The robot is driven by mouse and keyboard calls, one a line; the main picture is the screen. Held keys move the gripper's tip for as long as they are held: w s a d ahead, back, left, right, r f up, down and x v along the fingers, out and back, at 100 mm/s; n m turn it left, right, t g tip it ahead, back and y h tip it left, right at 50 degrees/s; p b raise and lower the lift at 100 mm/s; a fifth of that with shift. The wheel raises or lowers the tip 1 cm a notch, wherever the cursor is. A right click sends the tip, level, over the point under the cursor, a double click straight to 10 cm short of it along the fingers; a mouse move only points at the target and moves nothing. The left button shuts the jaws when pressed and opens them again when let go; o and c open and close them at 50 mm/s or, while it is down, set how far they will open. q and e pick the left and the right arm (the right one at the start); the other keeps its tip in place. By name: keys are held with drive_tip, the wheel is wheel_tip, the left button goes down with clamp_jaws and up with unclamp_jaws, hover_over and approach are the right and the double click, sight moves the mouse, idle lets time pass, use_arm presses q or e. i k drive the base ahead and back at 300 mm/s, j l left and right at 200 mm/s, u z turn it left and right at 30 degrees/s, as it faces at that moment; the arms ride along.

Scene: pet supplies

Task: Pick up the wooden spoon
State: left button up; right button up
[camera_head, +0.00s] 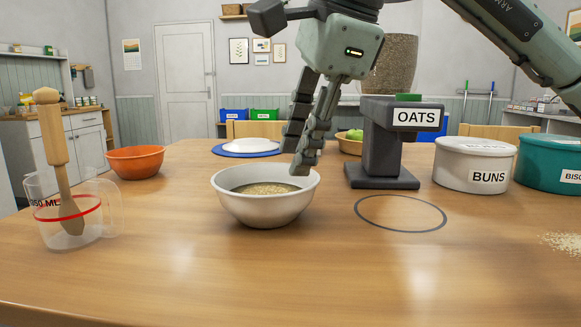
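The wooden spoon (55,140) leans nearly upright in a clear measuring cup (101,232) at the left of the table. Its knobbed handle points up, and its lower end shows through the cup wall. The cup has a red line and a 350 ML mark. My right gripper (298,160) points down at the rim of a white bowl (266,210) holding grainy, oat-like contents, well to the right of the spoon. Its fingers are seen edge-on, so their opening is unclear. I see nothing held. My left gripper is not in view.
An orange bowl (136,162) stands behind the cup. A dark OATS stand (382,150), a BUNS tub (473,167) and a teal tub (545,163) stand to the right. A dark ring (400,229) marks the table. Spilled grains (562,242) lie at right. The front table is clear.

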sight(48, 110)
drive_tip(key=k, duration=1.5)
